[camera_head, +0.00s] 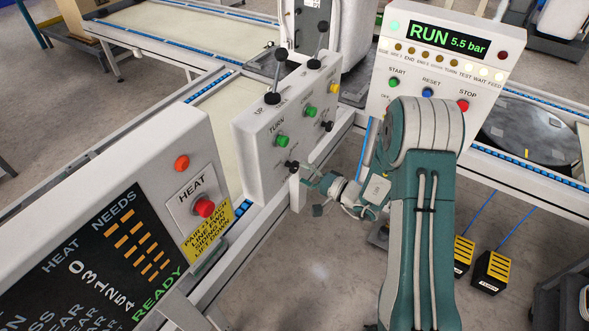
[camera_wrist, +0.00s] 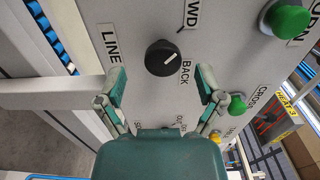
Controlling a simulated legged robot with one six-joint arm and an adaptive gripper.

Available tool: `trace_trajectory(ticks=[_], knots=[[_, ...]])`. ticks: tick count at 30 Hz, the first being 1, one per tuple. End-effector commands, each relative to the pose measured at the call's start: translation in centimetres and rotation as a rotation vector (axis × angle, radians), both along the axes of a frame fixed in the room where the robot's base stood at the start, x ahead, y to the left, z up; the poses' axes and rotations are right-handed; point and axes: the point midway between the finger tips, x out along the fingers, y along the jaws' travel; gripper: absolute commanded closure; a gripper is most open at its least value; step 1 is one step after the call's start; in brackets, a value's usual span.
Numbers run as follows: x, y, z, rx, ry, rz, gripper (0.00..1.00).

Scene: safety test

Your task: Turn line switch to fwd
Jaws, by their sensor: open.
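The line switch is a black round knob (camera_wrist: 161,58) on a light panel in the wrist view, with a LINE label to its left. A partly cut-off label ending in WD is above right, and BACK is to the right. Its short white mark points to the right side; I cannot tell exactly which label it meets. My gripper (camera_wrist: 162,77) is open, its two fingertips below left and below right of the knob, apart from it. In the head view the knob (camera_head: 292,166) sits low on the switch panel, with my gripper (camera_head: 311,191) just right of it.
The switch panel (camera_head: 249,158) also carries green buttons (camera_head: 282,140), black-ball levers (camera_head: 272,98) and another black knob (camera_head: 327,126). A HEAT box with a red button (camera_head: 204,207) stands at left. A display box (camera_head: 450,45) reads RUN 5.5 bar. A white rail (camera_wrist: 50,92) runs left of my gripper.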

Motion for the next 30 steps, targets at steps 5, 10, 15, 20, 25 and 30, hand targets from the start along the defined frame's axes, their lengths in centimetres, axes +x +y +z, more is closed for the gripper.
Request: trace_trajectory(ticks=[5,10,15,20,25,30], knots=[[-2.2,-3.3,0.0,0.000,0.001,-0.005,0.12],[-4.0,-5.6,-0.1,-0.001,0.002,-0.003,0.12],[-4.8,-6.7,-0.1,-0.001,0.002,-0.001,0.12],[-5.0,-6.7,-0.1,-0.001,0.002,0.001,0.12],[-4.9,-6.7,-0.1,-0.001,0.002,0.001,0.12],[-4.9,-6.7,-0.1,-0.002,0.003,0.001,0.12]])
